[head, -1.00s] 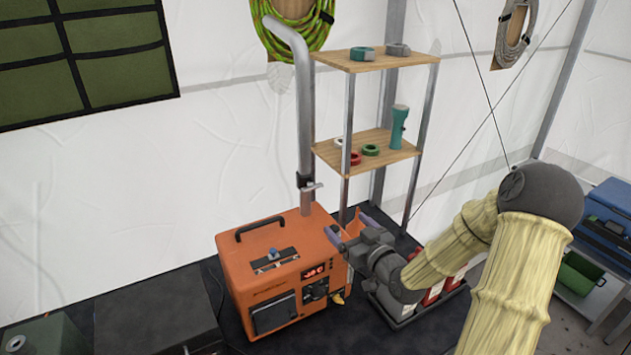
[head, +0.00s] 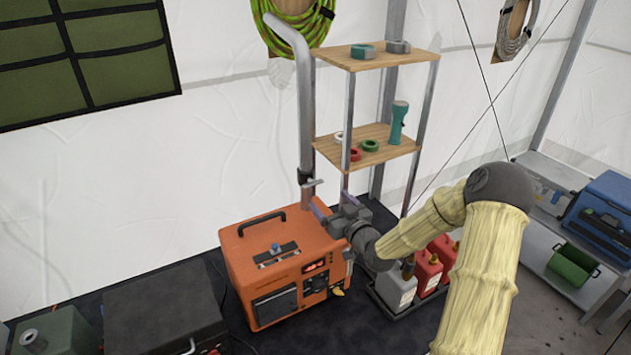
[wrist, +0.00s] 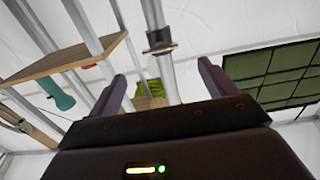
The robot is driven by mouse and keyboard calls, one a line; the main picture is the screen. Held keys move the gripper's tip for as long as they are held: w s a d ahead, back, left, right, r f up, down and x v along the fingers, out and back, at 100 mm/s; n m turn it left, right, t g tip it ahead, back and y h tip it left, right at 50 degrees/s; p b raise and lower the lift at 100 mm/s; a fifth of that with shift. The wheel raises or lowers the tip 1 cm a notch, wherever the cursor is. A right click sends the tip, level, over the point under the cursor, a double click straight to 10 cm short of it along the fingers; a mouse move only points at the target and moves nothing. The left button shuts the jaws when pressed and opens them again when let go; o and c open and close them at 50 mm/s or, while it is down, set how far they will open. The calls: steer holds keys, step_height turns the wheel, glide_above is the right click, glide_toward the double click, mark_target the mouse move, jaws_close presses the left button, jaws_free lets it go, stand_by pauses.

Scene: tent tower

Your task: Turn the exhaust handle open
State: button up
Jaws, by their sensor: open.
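The exhaust handle (head: 313,184) is a small grey lever at a dark collar low on the vertical grey exhaust pipe (head: 305,110), above the orange heater (head: 275,262). In the wrist view the handle (wrist: 160,43) shows near the top middle, beyond the fingertips. My gripper (head: 331,206) is close in front of the pipe, slightly below and right of the handle. The gripper appears apart from the handle.
A shelf rack with wooden boards (head: 375,147) stands just right of the pipe, holding tape rolls and a teal flashlight (head: 398,122). A dark case (head: 160,308) lies left of the heater.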

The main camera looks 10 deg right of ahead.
mark_target(315, 185)
steer(key=p+x, duration=0.3)
steer(key=x, duration=0.5)
steer(key=shift+p, duration=0.3)
steer(key=shift+w+a+f, duration=0.1)
steer(key=shift+w+a, duration=0.15)
steer(key=shift+w, duration=0.35)
steer(key=c, duration=1)
